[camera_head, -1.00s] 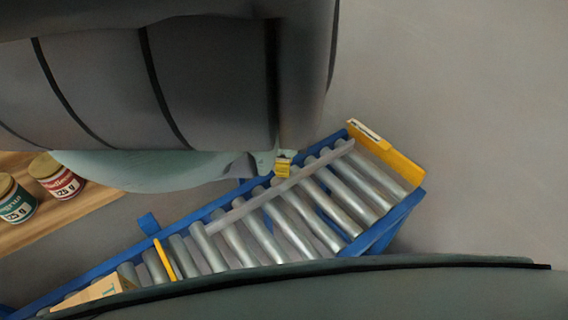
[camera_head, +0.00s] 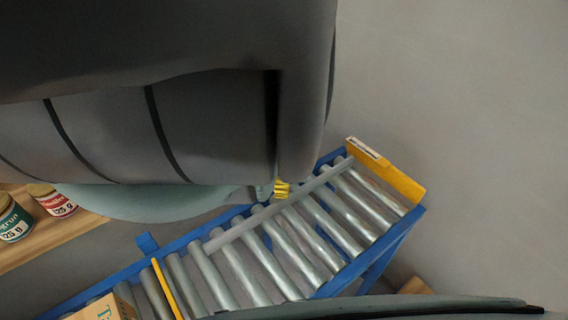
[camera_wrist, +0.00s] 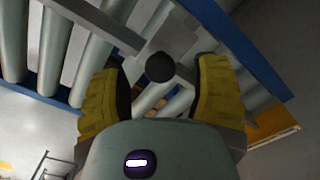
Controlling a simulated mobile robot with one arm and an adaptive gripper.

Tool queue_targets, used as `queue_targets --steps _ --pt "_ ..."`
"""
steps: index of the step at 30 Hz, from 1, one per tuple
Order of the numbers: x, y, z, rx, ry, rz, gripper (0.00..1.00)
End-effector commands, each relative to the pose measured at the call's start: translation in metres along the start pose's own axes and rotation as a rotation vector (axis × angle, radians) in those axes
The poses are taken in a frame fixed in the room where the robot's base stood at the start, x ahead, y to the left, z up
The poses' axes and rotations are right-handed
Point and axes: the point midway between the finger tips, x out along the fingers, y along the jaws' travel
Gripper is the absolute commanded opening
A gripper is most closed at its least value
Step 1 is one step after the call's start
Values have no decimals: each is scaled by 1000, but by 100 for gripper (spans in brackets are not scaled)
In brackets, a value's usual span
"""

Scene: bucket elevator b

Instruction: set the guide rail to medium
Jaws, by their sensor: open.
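The guide rail (camera_head: 241,226) is a thin grey bar lying lengthwise above the rollers of a blue-framed conveyor (camera_head: 412,216). It also shows in the wrist view as a grey bar (camera_wrist: 98,20) with a round black knob (camera_wrist: 160,67) near its side. My gripper (camera_head: 282,189) is at the rail, about midway along it, with its yellow fingers partly hidden by my arm. In the wrist view my gripper (camera_wrist: 163,78) is open, one yellow finger on each side of the knob. I cannot tell whether either finger touches it. No medium marking is readable.
A yellow end stop (camera_head: 385,172) closes the conveyor's right end, and a thin yellow bar (camera_head: 168,288) crosses it at left. A cardboard box (camera_head: 108,307) is at lower left. Cans (camera_head: 57,203) stand on a wooden shelf (camera_head: 50,242).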

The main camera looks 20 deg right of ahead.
Motion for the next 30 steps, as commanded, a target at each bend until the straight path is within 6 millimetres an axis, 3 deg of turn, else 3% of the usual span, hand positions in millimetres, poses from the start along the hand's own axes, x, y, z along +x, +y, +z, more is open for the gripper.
queue_targets --steps 6,30 --pt "-23 0 2 -1 -3 -1 61" --pt "-78 -1 2 -4 -2 -3 61"
